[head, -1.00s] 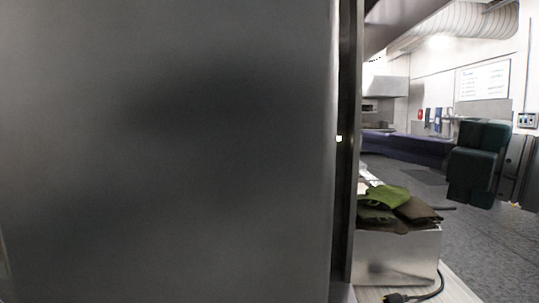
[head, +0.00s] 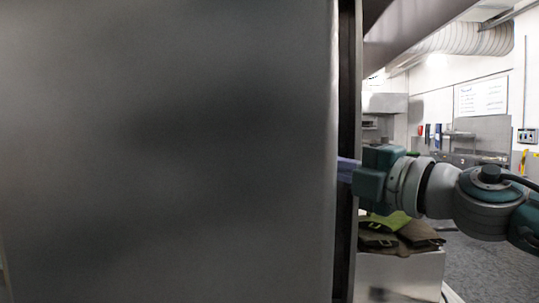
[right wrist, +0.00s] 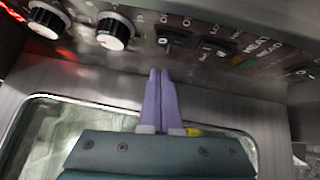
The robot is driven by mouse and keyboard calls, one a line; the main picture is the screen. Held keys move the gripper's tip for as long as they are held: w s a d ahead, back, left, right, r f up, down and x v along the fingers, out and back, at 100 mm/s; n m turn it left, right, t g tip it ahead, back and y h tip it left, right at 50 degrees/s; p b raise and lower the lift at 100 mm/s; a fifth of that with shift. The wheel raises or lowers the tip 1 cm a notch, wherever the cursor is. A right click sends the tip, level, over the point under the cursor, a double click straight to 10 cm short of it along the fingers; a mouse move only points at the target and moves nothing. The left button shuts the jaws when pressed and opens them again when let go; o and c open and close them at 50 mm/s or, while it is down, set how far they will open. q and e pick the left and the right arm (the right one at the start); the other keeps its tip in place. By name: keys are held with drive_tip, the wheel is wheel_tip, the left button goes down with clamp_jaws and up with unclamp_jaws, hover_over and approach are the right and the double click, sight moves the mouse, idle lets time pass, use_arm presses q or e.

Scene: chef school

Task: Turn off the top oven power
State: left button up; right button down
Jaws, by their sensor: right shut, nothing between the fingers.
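The oven's control panel (right wrist: 190,58) spans the top of the right wrist view. It carries a rocker switch (right wrist: 172,38), a second rocker switch (right wrist: 219,47) to its right, and part of another at the right edge. I cannot read which one is the power switch. My right gripper (right wrist: 160,73) has its purple fingers shut and empty. The tips lie just below the first rocker switch in the picture; I cannot tell whether they touch the panel. In the head view my right gripper (head: 346,170) reaches past the edge of a large grey metal panel (head: 170,150). My left gripper is out of view.
A framed window (right wrist: 60,130) lies below. A metal box (head: 405,270) with folded green and brown cloths (head: 415,233) stands below my right arm.

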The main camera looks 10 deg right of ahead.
drive_tip(key=w, duration=0.1)
drive_tip(key=w+d+b, duration=0.1)
drive_tip(key=w, duration=0.1)
drive_tip(key=shift+w+d+r, duration=0.15)
drive_tip(key=shift+w+r, duration=0.05)
drive_tip(key=shift+w, duration=0.1)
drive_tip(key=shift+w+d, duration=0.1)
drive_tip(key=shift+w, duration=0.1)
drive_tip(key=shift+r, duration=0.15)
